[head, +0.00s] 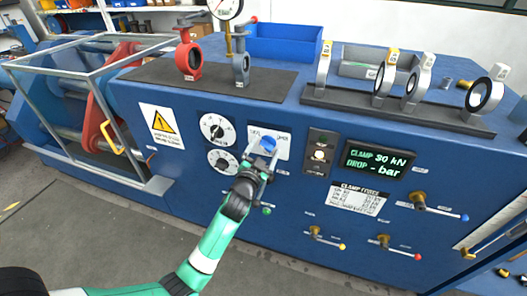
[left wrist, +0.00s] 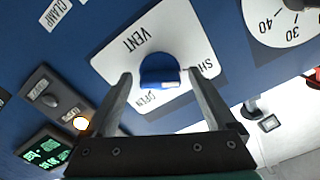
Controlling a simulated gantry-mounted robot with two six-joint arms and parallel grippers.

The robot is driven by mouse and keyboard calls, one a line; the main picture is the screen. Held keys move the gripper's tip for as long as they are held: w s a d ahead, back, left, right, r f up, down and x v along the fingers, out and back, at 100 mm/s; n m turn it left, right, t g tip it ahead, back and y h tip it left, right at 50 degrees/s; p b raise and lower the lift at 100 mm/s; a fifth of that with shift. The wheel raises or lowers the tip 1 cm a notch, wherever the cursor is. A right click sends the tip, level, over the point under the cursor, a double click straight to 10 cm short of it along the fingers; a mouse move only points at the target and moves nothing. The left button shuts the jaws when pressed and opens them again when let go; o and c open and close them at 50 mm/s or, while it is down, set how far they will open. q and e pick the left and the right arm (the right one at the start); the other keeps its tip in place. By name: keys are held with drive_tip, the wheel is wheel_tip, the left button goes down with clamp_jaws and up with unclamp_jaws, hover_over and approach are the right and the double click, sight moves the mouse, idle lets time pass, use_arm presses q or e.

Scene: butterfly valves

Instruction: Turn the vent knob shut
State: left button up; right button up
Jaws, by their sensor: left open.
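The blue vent knob (head: 268,144) sits on a white plate (head: 283,153) on the front of the blue bench. In the left wrist view the knob (left wrist: 160,68) is on the plate marked VENT, OPEN and SHUT (left wrist: 120,65). I cannot tell surely which mark the knob points to. My left gripper (head: 259,163) is open just in front of the knob. In the left wrist view its fingers stand on either side of the knob, with gaps visible, and nothing is held. My right gripper is not in view.
Two dials (head: 216,129) are left of the knob plate. A switch panel (head: 319,152) and a green-lit display (head: 377,162) are to its right. Several small levers (head: 402,248) stick out below right. A metal guard frame (head: 91,72) is at the left.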

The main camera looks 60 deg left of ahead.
use_arm(q)
drive_tip(key=p+v, duration=0.2)
drive_tip(key=v, duration=0.9)
drive_tip(key=shift+s+d, duration=0.2)
